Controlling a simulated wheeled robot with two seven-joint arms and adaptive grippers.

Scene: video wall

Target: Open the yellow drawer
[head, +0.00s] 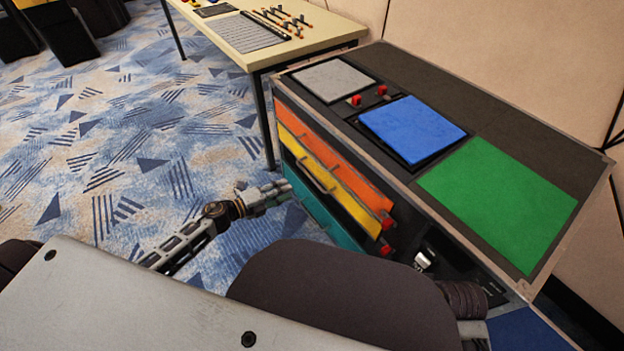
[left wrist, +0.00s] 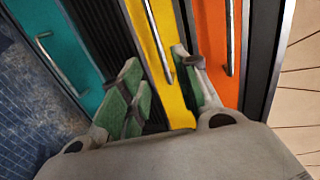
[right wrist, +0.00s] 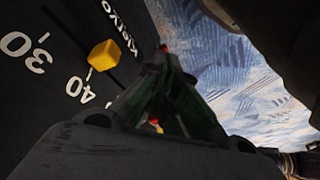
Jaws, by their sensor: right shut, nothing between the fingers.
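The yellow drawer (head: 330,183) is in the cabinet's front, between the orange drawer (head: 330,157) and the teal drawer (head: 308,206). It looks shut. Its metal bar handle (head: 316,176) also shows in the left wrist view (left wrist: 157,42). My left gripper (head: 284,190) is just in front of the drawers. In the left wrist view its green-padded fingers (left wrist: 158,80) are apart and empty, one on each side of the handle's line; I see no clear contact. My right gripper (right wrist: 162,68) is shut and empty beside a dark panel; it is hidden in the head view.
The cabinet top holds grey, blue (head: 412,130) and green (head: 500,195) panels. A dark panel with white numbers and a yellow knob (right wrist: 104,55) is by my right gripper. A table (head: 225,45) stands behind left. Carpet (head: 110,150) left of the cabinet is clear.

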